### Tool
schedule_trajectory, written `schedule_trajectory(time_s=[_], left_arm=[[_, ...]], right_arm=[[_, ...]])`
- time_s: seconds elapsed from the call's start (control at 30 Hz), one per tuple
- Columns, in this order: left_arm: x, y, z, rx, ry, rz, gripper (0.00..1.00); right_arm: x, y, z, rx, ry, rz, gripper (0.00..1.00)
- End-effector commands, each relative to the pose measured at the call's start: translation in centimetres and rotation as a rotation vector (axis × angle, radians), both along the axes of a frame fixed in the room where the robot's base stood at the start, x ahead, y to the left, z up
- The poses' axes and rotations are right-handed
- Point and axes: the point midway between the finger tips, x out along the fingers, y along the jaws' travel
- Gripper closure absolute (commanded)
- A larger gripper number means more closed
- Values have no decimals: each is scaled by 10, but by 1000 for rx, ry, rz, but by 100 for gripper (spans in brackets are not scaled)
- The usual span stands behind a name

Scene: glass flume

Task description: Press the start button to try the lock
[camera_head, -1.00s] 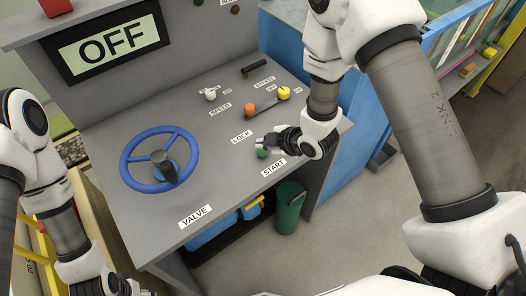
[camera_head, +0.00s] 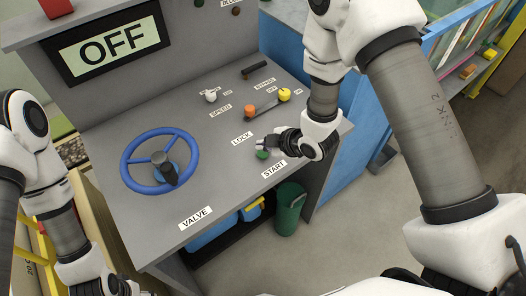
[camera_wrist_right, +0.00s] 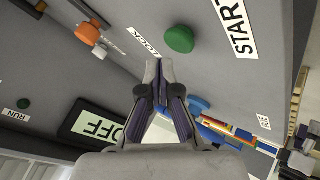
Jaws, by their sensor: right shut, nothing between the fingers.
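The green start button (camera_head: 262,154) is on the grey console top, beside the START label (camera_head: 273,168). It also shows in the right wrist view (camera_wrist_right: 180,39), where it looks unobstructed. My right gripper (camera_head: 264,145) is shut and empty, with its fingertips close to the button. In the right wrist view the closed fingertips (camera_wrist_right: 160,66) are just below the button in the picture; I cannot tell whether they touch it. The LOCK label (camera_head: 242,138) lies behind the button. My left gripper (camera_head: 128,291) is partly cut off at the bottom edge.
The screen (camera_head: 110,44) reads OFF. A blue valve wheel (camera_head: 127,171) sits on the console's left. A green bin (camera_head: 289,210) stands below the front edge.

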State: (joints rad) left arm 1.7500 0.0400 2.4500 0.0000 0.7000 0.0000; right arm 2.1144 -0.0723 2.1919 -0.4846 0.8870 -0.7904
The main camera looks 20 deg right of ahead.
Motion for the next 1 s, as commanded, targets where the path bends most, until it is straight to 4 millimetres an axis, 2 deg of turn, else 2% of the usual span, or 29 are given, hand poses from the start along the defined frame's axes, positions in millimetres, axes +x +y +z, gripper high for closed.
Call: schedule_trajectory(time_s=[0.23, 1.0], left_arm=[[0, 0, -9, 0, 0, 0, 41], [0, 0, -13, 0, 0, 0, 41]], right_arm=[[0, 0, -10, 0, 0, 0, 100], [1, 0, -15, 0, 0, 0, 100]])
